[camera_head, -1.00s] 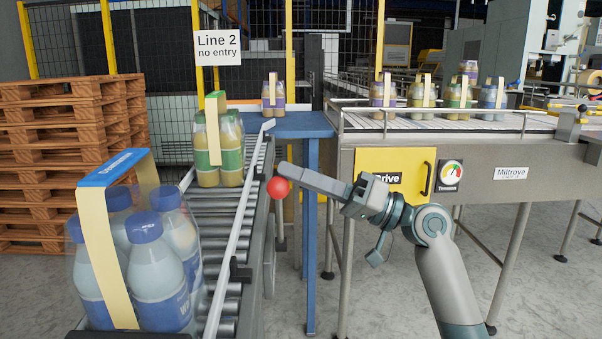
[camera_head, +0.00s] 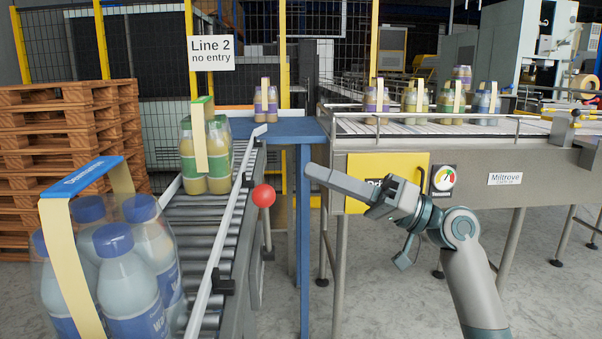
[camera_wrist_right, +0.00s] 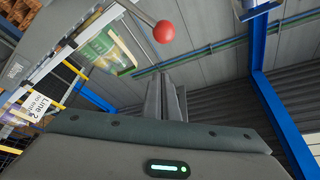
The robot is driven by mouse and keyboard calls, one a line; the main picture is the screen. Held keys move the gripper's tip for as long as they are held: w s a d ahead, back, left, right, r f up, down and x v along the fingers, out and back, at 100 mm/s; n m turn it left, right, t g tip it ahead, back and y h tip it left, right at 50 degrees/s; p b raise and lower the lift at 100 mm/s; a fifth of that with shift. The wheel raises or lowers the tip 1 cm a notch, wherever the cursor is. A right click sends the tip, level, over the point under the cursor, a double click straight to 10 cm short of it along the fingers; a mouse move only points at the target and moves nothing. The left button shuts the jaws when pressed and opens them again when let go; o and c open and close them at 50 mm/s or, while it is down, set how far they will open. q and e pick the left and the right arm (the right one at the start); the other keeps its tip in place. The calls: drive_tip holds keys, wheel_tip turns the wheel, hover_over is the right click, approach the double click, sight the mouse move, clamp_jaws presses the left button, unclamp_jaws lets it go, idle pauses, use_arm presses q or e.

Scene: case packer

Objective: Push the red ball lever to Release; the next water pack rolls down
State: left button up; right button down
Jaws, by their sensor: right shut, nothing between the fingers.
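The red ball lever (camera_head: 264,195) stands upright at the right side of the roller conveyor, its ball on a thin rod. My right gripper (camera_head: 308,170) is shut and empty, a little right of the ball and apart from it. In the right wrist view the red ball (camera_wrist_right: 164,32) shows beyond the shut fingers (camera_wrist_right: 167,78). A water pack (camera_head: 115,255) with blue caps and a cream and blue handle band is at the near left end of the rollers. A green-labelled pack (camera_head: 205,155) stands farther up. Any Release marking is not readable. My left gripper is not in view.
The roller conveyor (camera_head: 205,225) has a side rail (camera_head: 222,235) beside the lever. A blue table (camera_head: 290,128) and a steel conveyor with a yellow drive panel (camera_head: 385,168) stand behind my right gripper. Stacked pallets (camera_head: 65,135) are at left.

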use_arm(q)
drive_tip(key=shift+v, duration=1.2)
use_arm(e)
drive_tip(key=shift+v, duration=1.55)
